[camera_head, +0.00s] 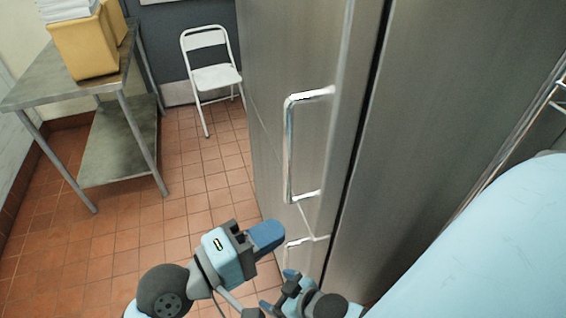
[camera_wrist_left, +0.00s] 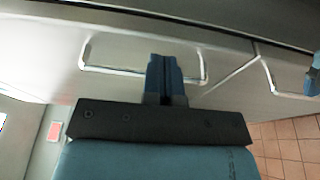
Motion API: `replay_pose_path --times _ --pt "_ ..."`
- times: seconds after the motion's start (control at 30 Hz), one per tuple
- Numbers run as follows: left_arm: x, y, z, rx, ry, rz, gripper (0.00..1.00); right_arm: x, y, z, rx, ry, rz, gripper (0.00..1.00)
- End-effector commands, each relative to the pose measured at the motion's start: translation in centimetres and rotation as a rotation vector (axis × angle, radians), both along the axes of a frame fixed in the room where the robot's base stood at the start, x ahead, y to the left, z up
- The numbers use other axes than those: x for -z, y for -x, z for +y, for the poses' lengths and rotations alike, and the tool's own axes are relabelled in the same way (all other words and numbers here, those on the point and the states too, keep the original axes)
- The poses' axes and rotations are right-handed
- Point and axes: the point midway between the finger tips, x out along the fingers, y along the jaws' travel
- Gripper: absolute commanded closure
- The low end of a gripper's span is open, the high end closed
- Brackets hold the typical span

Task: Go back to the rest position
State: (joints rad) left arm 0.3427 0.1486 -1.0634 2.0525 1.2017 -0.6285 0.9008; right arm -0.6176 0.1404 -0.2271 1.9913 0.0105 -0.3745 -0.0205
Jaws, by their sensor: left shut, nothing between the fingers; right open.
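My left gripper (camera_head: 268,235) is shut and empty, low in the middle of the head view, in front of the steel fridge. Its closed blue fingers also show in the left wrist view (camera_wrist_left: 165,70), overlapping the upper door handle (camera_wrist_left: 110,69); I cannot tell whether they touch it. My right gripper (camera_head: 279,290) is lower, just right of and below the left one, and open with nothing seen between its fingers. Part of it shows at the right edge of the left wrist view (camera_wrist_left: 312,78).
The steel fridge (camera_head: 440,110) has an upper handle (camera_head: 290,150) and a lower handle (camera_head: 290,250), close to both grippers. A metal table (camera_head: 25,95) with a yellow bin (camera_head: 85,50) stands left. A white folding chair (camera_head: 215,77) stands behind. The tiled floor (camera_head: 185,195) between is clear.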

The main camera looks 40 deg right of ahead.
Motion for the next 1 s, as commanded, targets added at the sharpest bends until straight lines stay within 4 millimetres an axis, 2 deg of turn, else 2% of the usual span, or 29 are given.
replay_pose_path --times 0.1,0.4,0.47,0.57,0.67,0.77,0.8,0.9,1.0 --pt "0.0 0.3 0.7 0.000 -0.001 0.000 1.00 0.1 0.0 0.1 -0.001 -0.003 0.001 0.09" --pt "0.1 0.2 1.1 -0.011 -0.004 -0.017 1.00 0.1 0.0 0.4 -0.002 -0.006 0.000 0.09" --pt "0.3 -0.1 1.7 -0.033 -0.016 -0.054 1.00 0.1 0.0 0.4 -0.001 -0.006 -0.001 0.09" --pt "1.3 -1.3 3.8 -0.108 -0.071 -0.171 1.00 0.1 0.0 0.3 -0.001 -0.006 -0.001 0.09" --pt "3.6 -3.0 7.8 -0.216 -0.203 -0.324 1.00 0.0 0.0 0.3 0.000 -0.006 -0.002 0.09" --pt "7.0 -4.4 13.2 -0.309 -0.413 -0.453 1.00 0.0 -0.1 0.3 0.000 -0.005 -0.003 0.09" --pt "8.6 -4.6 15.7 -0.337 -0.512 -0.492 1.00 0.0 -0.1 0.2 0.000 -0.005 -0.003 0.09" --pt "12.2 -4.3 22.3 -0.368 -0.768 -0.550 1.00 0.0 -0.1 0.2 0.000 -0.005 -0.003 0.09" --pt "14.8 -3.3 27.5 -0.358 -0.971 -0.563 1.00 0.0 -0.1 0.2 0.000 -0.005 -0.003 0.09"
